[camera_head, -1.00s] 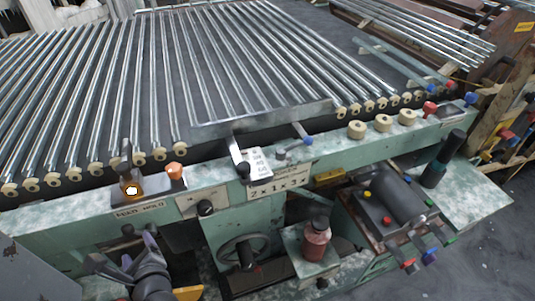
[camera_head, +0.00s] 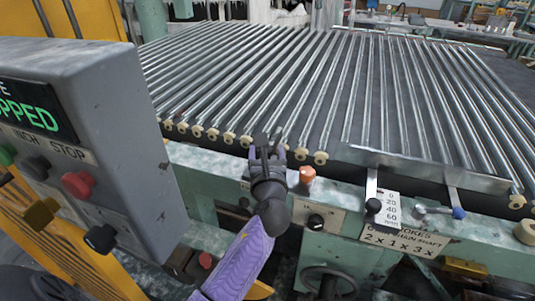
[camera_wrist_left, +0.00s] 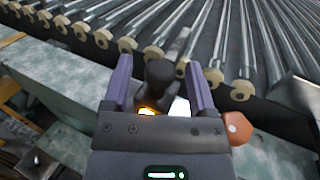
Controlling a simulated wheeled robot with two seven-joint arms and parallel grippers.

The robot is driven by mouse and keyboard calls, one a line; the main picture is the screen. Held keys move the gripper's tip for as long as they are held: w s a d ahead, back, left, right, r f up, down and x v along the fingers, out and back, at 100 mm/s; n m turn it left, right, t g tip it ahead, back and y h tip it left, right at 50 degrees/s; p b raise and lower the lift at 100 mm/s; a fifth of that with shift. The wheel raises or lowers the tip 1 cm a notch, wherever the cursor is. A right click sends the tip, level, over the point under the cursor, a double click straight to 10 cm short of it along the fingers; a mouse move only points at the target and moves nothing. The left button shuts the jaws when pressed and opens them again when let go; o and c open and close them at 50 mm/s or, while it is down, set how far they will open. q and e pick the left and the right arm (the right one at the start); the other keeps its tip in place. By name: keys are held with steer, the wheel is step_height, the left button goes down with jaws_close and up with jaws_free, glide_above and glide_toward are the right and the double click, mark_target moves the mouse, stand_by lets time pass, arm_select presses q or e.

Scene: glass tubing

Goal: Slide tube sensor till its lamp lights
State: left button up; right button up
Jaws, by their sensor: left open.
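The tube sensor, with its black upright knob (camera_wrist_left: 159,82), stands on the rail between the fingers of my left gripper in the left wrist view. An amber glow (camera_wrist_left: 147,111) shows at its base, partly covered by my gripper. My left gripper (camera_head: 266,146) is open around the knob, with gaps visible on both sides (camera_wrist_left: 158,75). In the head view my gripper hides most of the sensor. My right gripper is not in view.
An orange knob (camera_head: 307,174) stands close to the right of my left gripper. Glass tubes (camera_head: 300,85) lie in rows on cream rollers behind. A grey control box (camera_head: 110,120) with buttons stands at left. A scale plate (camera_head: 388,210) and lever are farther right.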

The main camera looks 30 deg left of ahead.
arm_select(q)
steer(key=shift+c, duration=0.3)
jaws_close()
steer(key=shift+f, duration=0.1)
stand_by(0.9)
steer(key=shift+d+r+p, duration=0.1)
steer(key=shift+r+p, duration=0.1)
steer(key=shift+p, duration=0.4)
steer(key=shift+f, duration=0.2)
steer(key=shift+o, duration=0.3)
jaws_free()
